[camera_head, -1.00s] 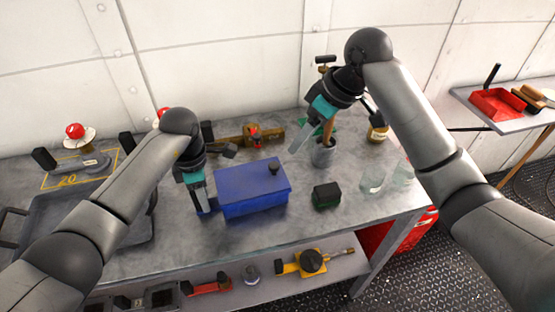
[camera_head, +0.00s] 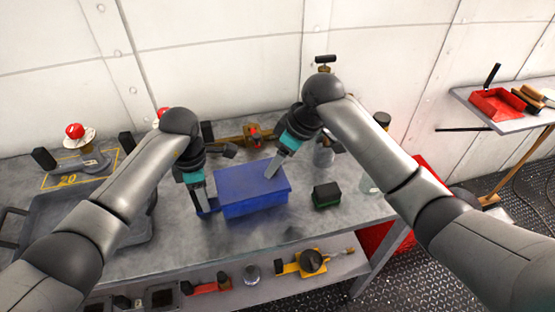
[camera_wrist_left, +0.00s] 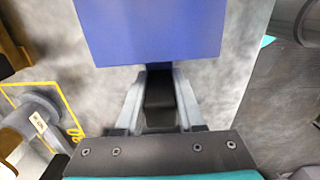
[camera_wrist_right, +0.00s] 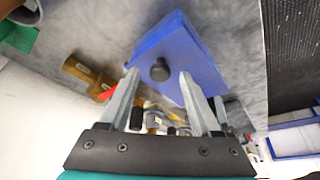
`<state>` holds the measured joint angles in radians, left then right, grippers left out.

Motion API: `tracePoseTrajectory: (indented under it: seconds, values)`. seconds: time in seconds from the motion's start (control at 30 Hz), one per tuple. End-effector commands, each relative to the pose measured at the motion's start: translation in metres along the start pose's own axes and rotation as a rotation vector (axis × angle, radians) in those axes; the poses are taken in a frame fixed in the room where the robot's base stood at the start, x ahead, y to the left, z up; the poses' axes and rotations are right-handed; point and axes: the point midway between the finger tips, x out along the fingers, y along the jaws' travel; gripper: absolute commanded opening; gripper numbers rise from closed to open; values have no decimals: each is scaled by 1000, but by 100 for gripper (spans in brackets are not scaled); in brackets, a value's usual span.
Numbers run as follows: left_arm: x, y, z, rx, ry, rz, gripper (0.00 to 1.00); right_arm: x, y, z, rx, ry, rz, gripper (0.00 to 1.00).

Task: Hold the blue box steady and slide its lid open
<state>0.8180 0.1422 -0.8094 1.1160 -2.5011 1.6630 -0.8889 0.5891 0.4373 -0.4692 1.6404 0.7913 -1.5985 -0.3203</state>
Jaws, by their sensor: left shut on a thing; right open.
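The blue box (camera_head: 245,204) stands on the grey workbench with its flat lid (camera_head: 240,180) on top. My left gripper (camera_head: 206,210) is at the box's left end, shut on the box's dark handle (camera_wrist_left: 160,100), which shows between its fingers in the left wrist view. My right gripper (camera_head: 270,172) is at the right part of the lid. In the right wrist view its open fingers (camera_wrist_right: 157,80) stand on either side of the lid's round dark knob (camera_wrist_right: 160,70). The head view hides the knob behind the right gripper.
A green-and-black block (camera_head: 326,195) lies right of the box. A grey cup (camera_head: 323,155) stands behind it, near my right arm. A brass-coloured tool (camera_head: 240,138) lies behind the box. A grey tray (camera_head: 70,200) is on the left. Bench surface in front of the box is clear.

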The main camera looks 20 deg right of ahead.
Motion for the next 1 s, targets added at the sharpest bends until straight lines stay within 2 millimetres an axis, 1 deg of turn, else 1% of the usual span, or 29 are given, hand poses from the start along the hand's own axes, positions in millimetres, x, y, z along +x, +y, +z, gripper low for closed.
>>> tracePoseTrajectory:
  seconds: [0.1, 0.33, 0.37, 0.9, 1.0]
  values:
    - [0, 0, 0, 0, 0, 0, 0, 5, 0, 0, 0, 0, 0, 64]
    - [0, 0, 0, 0, 0, 1, 0, 5, 0, 0, -1, 1, 0, 64]
    - [0, 0, 0, 0, 0, 1, 0, 5, 0, 0, 0, 0, 0, 62]
    - [0, 0, 0, 0, -1, 1, 0, 4, 0, 0, 0, 1, 1, 1]
    - [0, 0, 0, 0, 0, 1, 0, 4, 0, 0, 0, 1, 1, 0]
